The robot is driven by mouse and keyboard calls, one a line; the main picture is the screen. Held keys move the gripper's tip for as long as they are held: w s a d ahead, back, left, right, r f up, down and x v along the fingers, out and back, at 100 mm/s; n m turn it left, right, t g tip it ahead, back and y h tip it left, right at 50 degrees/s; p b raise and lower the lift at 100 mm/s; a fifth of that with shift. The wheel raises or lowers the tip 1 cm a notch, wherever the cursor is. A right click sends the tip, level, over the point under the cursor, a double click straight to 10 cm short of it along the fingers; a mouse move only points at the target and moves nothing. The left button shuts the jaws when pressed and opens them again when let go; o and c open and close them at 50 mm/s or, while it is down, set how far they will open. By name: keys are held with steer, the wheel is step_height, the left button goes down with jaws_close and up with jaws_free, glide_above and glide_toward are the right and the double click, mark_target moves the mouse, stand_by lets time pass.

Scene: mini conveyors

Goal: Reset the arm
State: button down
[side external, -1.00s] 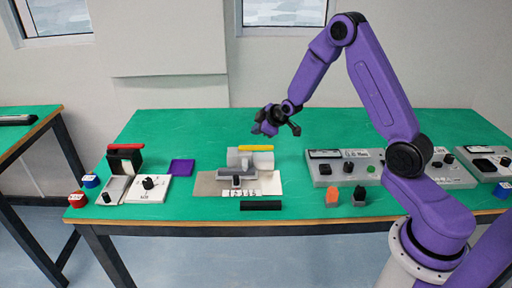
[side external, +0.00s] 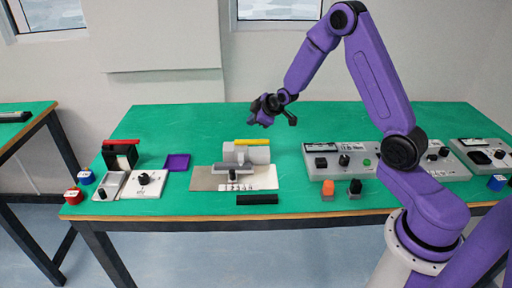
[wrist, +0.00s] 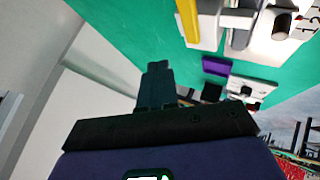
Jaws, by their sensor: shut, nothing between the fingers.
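My purple arm reaches up and over the green table (side external: 350,228), bent at a high elbow. My gripper (side external: 258,110) hangs in the air above the back middle of the table, over and behind a grey block with a yellow bar (side external: 252,142). It touches nothing. In the wrist view the dark fingers of my gripper (wrist: 155,80) are together with nothing between them. The yellow bar also shows at the top of the wrist view (wrist: 187,20).
A grey conveyor-like unit (side external: 238,173) stands mid-table. A purple tray (side external: 177,162), a white panel with a black knob (side external: 145,184) and a black box with a red lid (side external: 121,154) sit left. Grey control boxes (side external: 340,160) and an orange button (side external: 327,188) sit right. The back of the table is clear.

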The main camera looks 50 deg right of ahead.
steer(key=s+a+r+n+g+y, duration=0.1)
steer(key=s+a+r+g, duration=0.15)
steer(key=s+a, duration=0.65)
steer(key=s+a+r+n+g+y, duration=0.1)
steer(key=s+a+r+g+y, duration=0.15)
steer(key=s+a, duration=0.65)
steer(key=s+d+r+n+g+h, duration=0.1)
steer(key=s+r+g, duration=0.1)
steer(key=s, duration=1)
steer(key=s+d+r+n+g+h, duration=0.1)
steer(key=s+r+g, duration=0.1)
steer(key=s, duration=1)
steer(key=shift+s+d+h, duration=0.25)
steer(key=shift+s+h, duration=0.1)
steer(key=shift+s, duration=0.05)
